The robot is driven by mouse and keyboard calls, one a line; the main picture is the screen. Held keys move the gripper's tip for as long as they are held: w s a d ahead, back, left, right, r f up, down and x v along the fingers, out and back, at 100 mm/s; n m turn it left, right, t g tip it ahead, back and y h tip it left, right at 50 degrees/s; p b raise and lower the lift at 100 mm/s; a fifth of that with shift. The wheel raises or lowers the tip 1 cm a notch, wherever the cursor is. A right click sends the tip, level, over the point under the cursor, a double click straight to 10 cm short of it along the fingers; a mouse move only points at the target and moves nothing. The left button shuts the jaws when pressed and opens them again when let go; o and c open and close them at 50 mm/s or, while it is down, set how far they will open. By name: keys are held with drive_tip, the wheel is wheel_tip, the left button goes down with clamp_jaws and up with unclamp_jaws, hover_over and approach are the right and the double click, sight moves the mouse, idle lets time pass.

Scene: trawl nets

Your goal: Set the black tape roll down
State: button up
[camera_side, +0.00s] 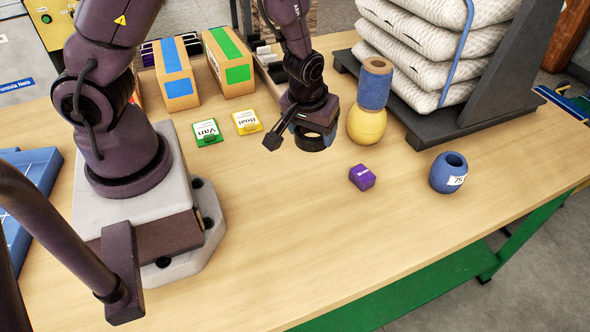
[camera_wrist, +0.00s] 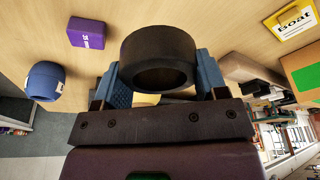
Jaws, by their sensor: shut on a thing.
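The black tape roll (camera_side: 312,141) is under my gripper (camera_side: 310,118) in the side view, over the middle of the table. In the wrist view the roll (camera_wrist: 158,43) sits between the two blue finger pads, which press on its left and right sides. Its open hole faces the wrist camera. My gripper is shut on the roll. The roll appears to be a little above the wooden table (camera_side: 270,210), though the exact gap cannot be told.
A purple box (camera_side: 362,177) and a blue float (camera_side: 447,173) stand to the right. A yellow float (camera_side: 367,124) with a blue roll (camera_side: 375,86) on top stands close by. Green (camera_side: 207,132) and yellow (camera_side: 247,122) cards lie left. The front of the table is clear.

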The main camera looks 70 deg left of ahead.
sight(296, 136)
drive_tip(key=s, duration=0.1)
drive_tip(key=s+n, duration=0.2)
drive_tip(key=shift+s+a+f, duration=0.2)
drive_tip(key=shift+a+f, duration=0.1)
drive_tip(key=shift+f, duration=0.05)
drive_tip(key=shift+n+y, duration=0.3)
drive_tip(key=shift+n, duration=0.1)
drive_tip(key=shift+a+f, duration=0.15)
drive_tip(key=shift+f, duration=3.85)
drive_tip(key=shift+f, duration=0.1)
drive_tip(key=o, duration=0.9)
drive_tip(key=shift+o, duration=0.2)
